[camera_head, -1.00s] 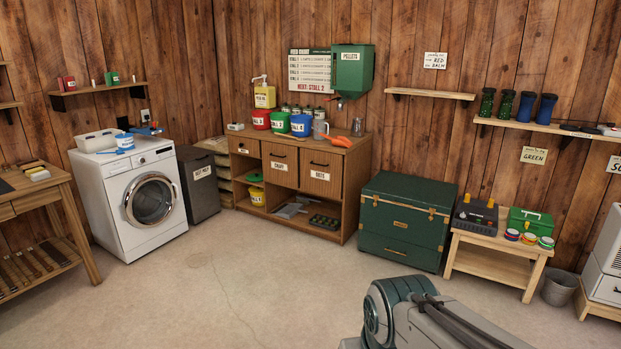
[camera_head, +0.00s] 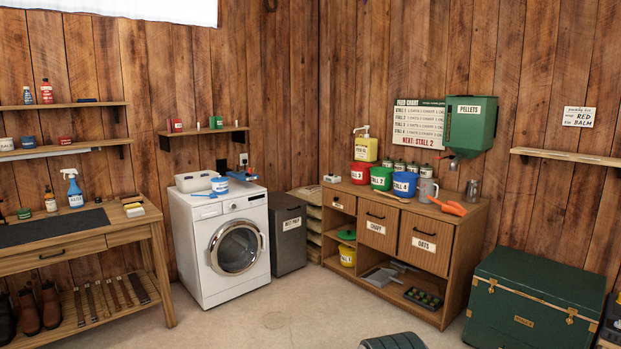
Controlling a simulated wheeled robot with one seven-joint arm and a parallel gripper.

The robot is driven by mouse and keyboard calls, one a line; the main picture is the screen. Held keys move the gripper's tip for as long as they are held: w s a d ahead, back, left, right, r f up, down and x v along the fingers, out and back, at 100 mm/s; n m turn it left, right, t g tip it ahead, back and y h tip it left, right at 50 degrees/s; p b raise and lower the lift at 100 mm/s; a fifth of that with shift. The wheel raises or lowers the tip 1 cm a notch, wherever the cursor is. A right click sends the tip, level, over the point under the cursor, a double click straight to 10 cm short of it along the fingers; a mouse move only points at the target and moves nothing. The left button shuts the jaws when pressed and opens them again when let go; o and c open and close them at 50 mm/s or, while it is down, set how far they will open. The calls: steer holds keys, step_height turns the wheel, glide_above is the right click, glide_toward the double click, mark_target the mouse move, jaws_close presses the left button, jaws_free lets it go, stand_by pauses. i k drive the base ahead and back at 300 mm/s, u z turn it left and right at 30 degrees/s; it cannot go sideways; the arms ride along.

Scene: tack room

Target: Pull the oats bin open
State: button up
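The oats bin (camera_head: 425,242) is a wooden front labelled OATS with a dark bar handle near its top. It sits at the right end of the wooden feed cabinet (camera_head: 455,275), right of the similar bin labelled CHAFF (camera_head: 378,227). The oats bin's front looks flush with the cabinet, so it appears shut. A grey and dark piece of my arm shows at the bottom edge of the head view. My gripper is out of view.
Buckets, a mug and an orange scoop (camera_head: 449,207) stand on the cabinet top. A green trunk (camera_head: 535,305) stands close to its right. A washing machine (camera_head: 220,245) and a dark bin (camera_head: 288,235) stand left. The floor in front is clear.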

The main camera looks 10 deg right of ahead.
mark_target(426, 243)
steer(key=u, duration=0.15)
steer(key=i, duration=1.75)
steer(key=z, duration=0.8)
steer(key=i, duration=1.65)
steer(key=z, duration=0.3)
